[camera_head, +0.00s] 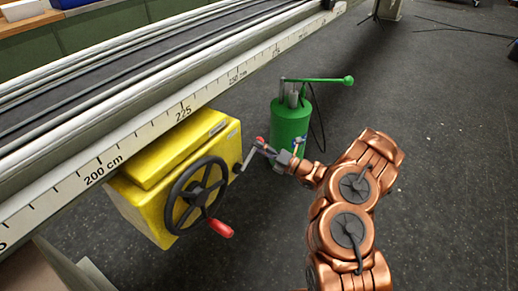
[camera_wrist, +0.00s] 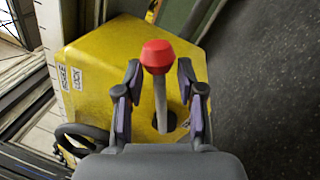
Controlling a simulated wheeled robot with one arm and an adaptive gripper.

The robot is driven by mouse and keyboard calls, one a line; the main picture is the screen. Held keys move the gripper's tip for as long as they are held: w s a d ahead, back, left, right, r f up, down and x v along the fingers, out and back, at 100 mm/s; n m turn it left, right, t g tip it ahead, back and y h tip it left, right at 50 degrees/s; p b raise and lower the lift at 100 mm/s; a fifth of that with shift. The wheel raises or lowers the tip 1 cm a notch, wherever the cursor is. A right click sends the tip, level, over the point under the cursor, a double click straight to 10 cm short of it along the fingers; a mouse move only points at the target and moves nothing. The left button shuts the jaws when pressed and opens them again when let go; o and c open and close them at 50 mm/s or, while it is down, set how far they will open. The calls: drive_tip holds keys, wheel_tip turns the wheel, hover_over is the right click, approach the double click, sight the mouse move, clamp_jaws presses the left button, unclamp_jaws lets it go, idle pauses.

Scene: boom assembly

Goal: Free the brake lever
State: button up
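The brake lever has a red knob (camera_wrist: 158,55) on a grey shaft that rises from a dark slot in the yellow box (camera_wrist: 95,45). In the head view the lever (camera_head: 249,157) stands out from the right side of the yellow box (camera_head: 140,195). My gripper (camera_wrist: 160,82) is open in the wrist view, one finger on each side of the lever, with visible gaps to the shaft. In the head view my gripper (camera_head: 272,153) reaches the lever from the right. Two small labels (camera_wrist: 71,78) are on the box; one reads LOCK, the other is unclear.
A black handwheel (camera_head: 197,195) with a red handle (camera_head: 221,228) is on the box front. A green pump (camera_head: 291,120) with a green handle (camera_head: 330,81) stands just behind my gripper. A long rail with a scale (camera_head: 140,137) runs above the box. The floor at right is clear.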

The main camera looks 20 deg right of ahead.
drive_tip(key=shift+a+f, duration=0.1)
drive_tip(key=shift+a, duration=0.05)
drive_tip(key=v, duration=1.2)
idle(0.3)
